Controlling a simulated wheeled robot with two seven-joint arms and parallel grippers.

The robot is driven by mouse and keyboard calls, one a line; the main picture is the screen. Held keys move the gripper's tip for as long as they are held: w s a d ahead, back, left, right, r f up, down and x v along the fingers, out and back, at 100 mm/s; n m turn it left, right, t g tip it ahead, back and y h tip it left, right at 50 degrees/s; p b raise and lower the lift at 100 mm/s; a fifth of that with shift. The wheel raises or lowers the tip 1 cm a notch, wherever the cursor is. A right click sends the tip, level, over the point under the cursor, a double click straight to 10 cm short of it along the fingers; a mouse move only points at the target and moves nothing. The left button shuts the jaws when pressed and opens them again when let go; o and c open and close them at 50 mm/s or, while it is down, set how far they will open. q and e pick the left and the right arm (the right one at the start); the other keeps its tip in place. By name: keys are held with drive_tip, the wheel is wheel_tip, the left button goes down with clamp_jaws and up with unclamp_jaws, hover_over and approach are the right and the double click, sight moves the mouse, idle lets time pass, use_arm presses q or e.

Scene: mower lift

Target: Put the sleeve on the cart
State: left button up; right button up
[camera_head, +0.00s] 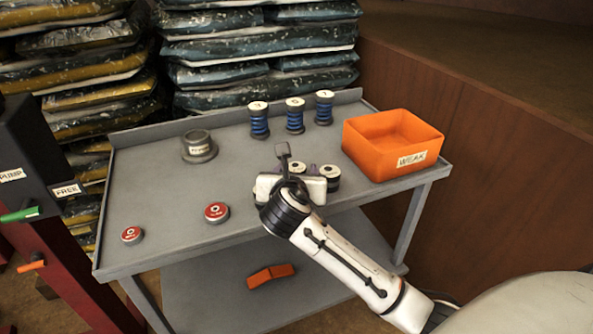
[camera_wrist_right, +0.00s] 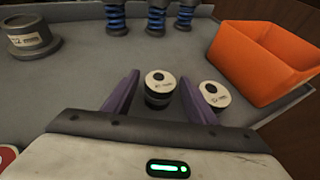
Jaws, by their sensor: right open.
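The cart (camera_head: 150,225) is a grey metal table with a raised back lip and a lower shelf. A grey flanged collar (camera_head: 198,147) with a label, perhaps the sleeve, stands at its back left; it also shows in the right wrist view (camera_wrist_right: 32,38). Two short black cylinders with white tops stand mid-right, a left one (camera_wrist_right: 158,88) and a right one (camera_wrist_right: 213,98). My right gripper (camera_wrist_right: 158,98) is open, low over the cart top, with its fingers either side of the left cylinder. I cannot tell whether they touch it. My left gripper is out of view.
An orange bin (camera_head: 393,145) labelled WEAK sits at the cart's right end. Several blue springs (camera_head: 295,116) stand along the back. Two red-topped discs (camera_head: 216,212) lie at the front left. An orange piece (camera_head: 270,275) lies on the lower shelf. Stacked bags (camera_head: 260,50) rise behind.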

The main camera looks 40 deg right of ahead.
drive_tip(key=p+v, duration=0.1)
drive_tip(key=v, duration=1.1)
drive_tip(key=shift+r+p, duration=0.1)
drive_tip(key=shift+p, duration=0.3)
